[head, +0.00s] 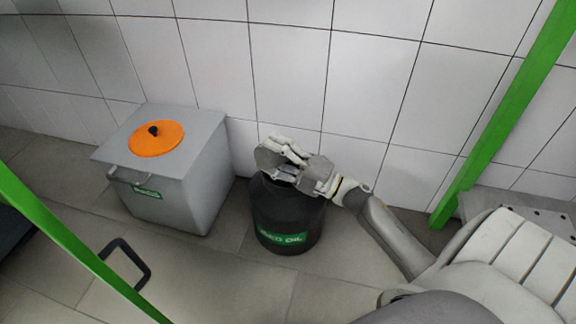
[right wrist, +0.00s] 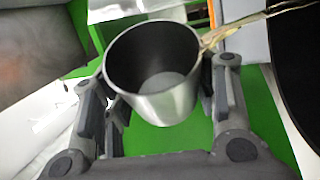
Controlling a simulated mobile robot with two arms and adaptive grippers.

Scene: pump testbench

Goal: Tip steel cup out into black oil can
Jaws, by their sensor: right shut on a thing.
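The black oil can (head: 285,225) stands on the floor against the tiled wall in the head view, with a green label on its front. My right gripper (head: 290,158) is over the can's top and hides much of its opening. It is shut on the steel cup (right wrist: 155,85), which sits between the fingers in the right wrist view. The cup's open mouth and grey inside bottom show there, and a thin tan handle runs to the upper right. In the head view a grey rounded shape at the gripper seems to be the cup, tilted. No liquid is seen flowing. My left gripper is out of view.
A grey metal box (head: 190,200) with an orange round lid (head: 156,138) stands left of the can, with a small floor gap between. Green frame bars (head: 515,95) cross the right and lower left. A dark handle (head: 140,268) shows at lower left. Floor before the can is clear.

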